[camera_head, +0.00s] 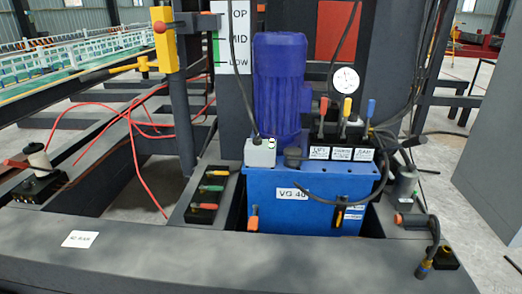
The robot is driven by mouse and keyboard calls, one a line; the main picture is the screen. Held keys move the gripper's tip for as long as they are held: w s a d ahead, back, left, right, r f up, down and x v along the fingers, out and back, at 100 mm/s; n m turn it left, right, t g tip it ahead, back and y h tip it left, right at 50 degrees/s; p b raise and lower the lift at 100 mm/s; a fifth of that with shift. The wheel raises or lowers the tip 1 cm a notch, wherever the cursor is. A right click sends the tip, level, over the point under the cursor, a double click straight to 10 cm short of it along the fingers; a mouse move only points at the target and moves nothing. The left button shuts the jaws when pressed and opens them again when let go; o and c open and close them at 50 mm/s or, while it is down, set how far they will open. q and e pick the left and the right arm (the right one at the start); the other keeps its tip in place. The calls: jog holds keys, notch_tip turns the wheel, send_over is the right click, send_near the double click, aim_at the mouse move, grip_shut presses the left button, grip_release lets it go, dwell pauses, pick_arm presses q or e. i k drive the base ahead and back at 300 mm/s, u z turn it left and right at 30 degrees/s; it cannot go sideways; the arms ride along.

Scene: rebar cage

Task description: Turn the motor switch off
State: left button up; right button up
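A blue motor (279,85) stands upright on a blue hydraulic unit (285,207) labelled "VG 40". A small light-grey box (259,153) sits at the motor's lower left, with a black cable from its top. A small round white knob (272,143) with a dark mark is on the box's right side; it looks like the motor switch, but its position is too small to read. Neither of my grippers is in view.
Three levers with red, yellow and blue handles (347,106) stand right of the motor, below a pressure gauge (346,80). A black panel with coloured handles (208,194) lies left of the unit. A dark beam (180,250) crosses the front. Hoses hang at right.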

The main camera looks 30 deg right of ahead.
aim_at(257, 140)
jog(key=z, duration=1.3)
jog(key=k, duration=0.1)
jog(key=u, duration=2.05)
jog(key=i, duration=0.6)
jog(key=z, duration=0.8)
jog(key=i, duration=0.7)
jog(key=z, duration=0.05)
